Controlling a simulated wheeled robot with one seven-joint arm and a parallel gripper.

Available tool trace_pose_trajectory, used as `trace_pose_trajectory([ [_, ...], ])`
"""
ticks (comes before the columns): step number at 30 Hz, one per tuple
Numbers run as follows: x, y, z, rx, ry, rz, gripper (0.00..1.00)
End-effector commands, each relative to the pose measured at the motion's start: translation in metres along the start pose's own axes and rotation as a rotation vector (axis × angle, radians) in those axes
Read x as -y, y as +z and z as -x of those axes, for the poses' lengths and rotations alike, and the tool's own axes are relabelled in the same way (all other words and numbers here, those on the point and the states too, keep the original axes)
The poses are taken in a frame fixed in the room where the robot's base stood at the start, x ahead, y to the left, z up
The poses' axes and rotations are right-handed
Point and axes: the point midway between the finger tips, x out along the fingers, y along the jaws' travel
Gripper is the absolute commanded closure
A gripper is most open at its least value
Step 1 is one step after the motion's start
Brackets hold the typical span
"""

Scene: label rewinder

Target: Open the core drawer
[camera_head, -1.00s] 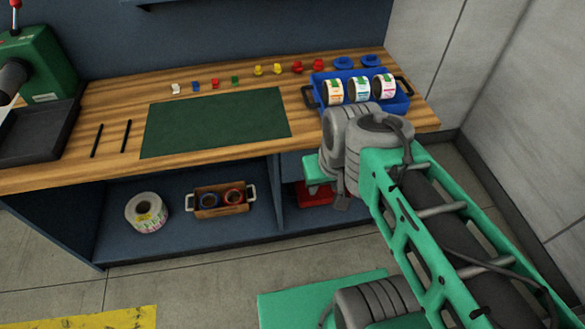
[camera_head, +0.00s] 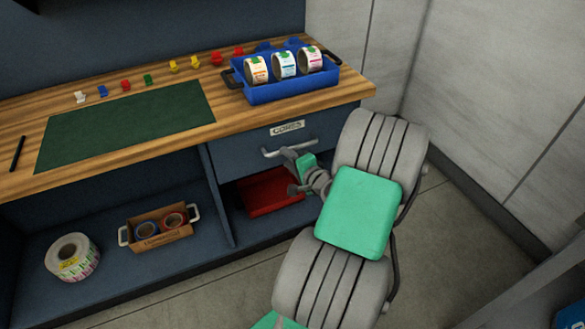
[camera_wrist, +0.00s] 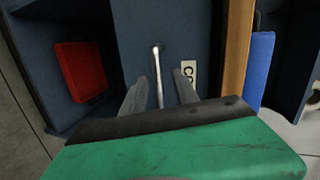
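The core drawer (camera_head: 240,152) is a dark blue front under the right end of the bench, with a "CORES" label (camera_head: 287,128) and a pale bar handle (camera_head: 274,154). It looks closed. My gripper (camera_head: 292,160) is at the right part of the handle. In the wrist view the handle (camera_wrist: 157,62) runs between the two grey fingers of my gripper (camera_wrist: 160,84), with a visible gap on each side. The fingers are apart. Contact with the handle cannot be told. My wrist hides the drawer's right lower part.
A blue tray with label rolls (camera_head: 290,92) stands on the bench (camera_head: 340,97) above the drawer. A red bin (camera_head: 268,192) sits on the shelf below. A cardboard box (camera_head: 158,240) and a label roll (camera_head: 72,256) are further left. A wall (camera_head: 480,120) stands right.

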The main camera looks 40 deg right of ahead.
Motion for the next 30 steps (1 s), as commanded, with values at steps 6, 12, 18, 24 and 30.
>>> trace_pose_trajectory([
  [6, -0.021, -0.043, 0.005, -0.129, -0.078, -0.142, 0.64],
  [12, -0.017, -0.046, -0.034, -0.124, -0.077, -0.137, 0.64],
  [18, -0.015, -0.051, -0.060, -0.126, -0.075, -0.136, 0.64],
  [24, -0.014, -0.052, -0.064, -0.128, -0.076, -0.137, 0.64],
  [30, -0.014, -0.052, -0.063, -0.127, -0.075, -0.136, 0.74],
])
